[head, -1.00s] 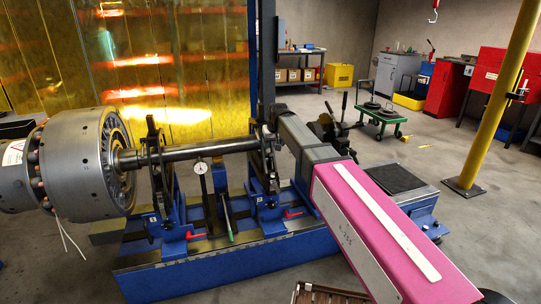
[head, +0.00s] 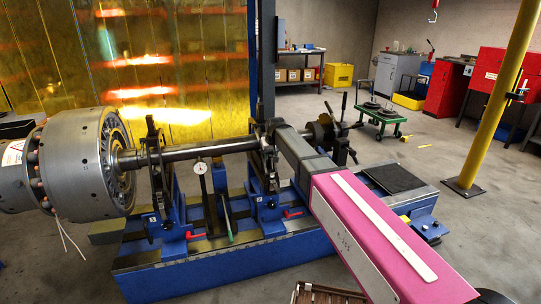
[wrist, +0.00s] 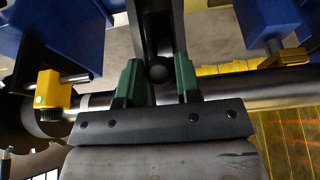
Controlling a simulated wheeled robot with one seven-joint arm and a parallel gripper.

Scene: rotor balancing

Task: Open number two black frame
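A long steel shaft (head: 210,149) lies across a blue machine on two blue pedestals. A left black frame (head: 155,150) and a right black frame (head: 265,150) stand around the shaft; both look closed over it. Their number plates are too small to read. My gripper is at the right black frame, its fingers hidden in the head view. In the wrist view, my gripper (wrist: 158,78) has its two green fingertips apart. A black ball knob (wrist: 158,72) on a dark bar shows between them; contact is not clear. The shaft (wrist: 230,105) passes behind the fingers.
A large grey rotor (head: 80,165) is at the shaft's left end. A dial gauge (head: 200,168) stands between the pedestals.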

